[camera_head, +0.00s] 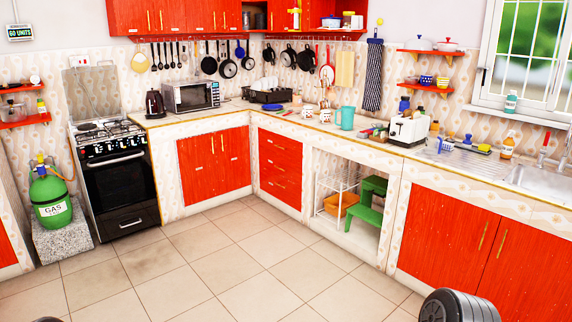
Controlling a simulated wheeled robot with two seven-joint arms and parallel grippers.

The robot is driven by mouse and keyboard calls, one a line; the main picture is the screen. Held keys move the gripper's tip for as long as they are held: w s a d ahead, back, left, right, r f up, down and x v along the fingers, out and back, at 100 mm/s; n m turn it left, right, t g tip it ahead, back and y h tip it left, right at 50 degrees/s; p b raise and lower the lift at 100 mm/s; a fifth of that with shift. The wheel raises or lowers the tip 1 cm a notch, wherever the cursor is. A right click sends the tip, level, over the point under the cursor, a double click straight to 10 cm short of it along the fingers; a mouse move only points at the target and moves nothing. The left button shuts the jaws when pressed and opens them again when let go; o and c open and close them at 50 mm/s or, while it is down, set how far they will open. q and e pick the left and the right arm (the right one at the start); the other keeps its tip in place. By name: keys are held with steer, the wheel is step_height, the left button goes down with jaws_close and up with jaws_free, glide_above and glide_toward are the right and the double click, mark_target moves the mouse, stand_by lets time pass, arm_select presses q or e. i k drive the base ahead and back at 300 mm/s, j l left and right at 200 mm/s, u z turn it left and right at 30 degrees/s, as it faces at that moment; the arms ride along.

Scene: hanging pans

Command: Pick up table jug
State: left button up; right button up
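A turquoise jug (347,118) stands upright on the counter along the right wall, with a handle on its left side. It looks like the table jug. Neither of my grippers shows. A dark grey ribbed part of my own body is at the bottom right edge, and a small dark piece is at the bottom left edge. The jug is far from both.
A white toaster (408,130) and small items stand right of the jug; mugs (307,111) stand left. A black dish rack (268,96), microwave (191,96) and kettle (154,104) are farther back. A green step stool (367,203) sits under the counter. The tiled floor (235,265) is clear.

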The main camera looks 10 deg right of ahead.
mark_target(348, 112)
steer(key=i+l+z, duration=0.1)
steer(key=i+l, duration=0.15)
steer(key=i, duration=0.65)
steer(key=i+l+z, duration=0.15)
steer(key=i, duration=0.8)
steer(key=i+l+z, duration=0.1)
steer(key=i, duration=0.8)
steer(key=i+l+u, duration=0.15)
steer(key=i+u, duration=0.15)
steer(key=i, duration=0.25)
steer(key=i+l+u, duration=0.3)
steer(key=i, duration=0.2)
steer(key=i+l+u, duration=0.3)
steer(key=i, duration=0.2)
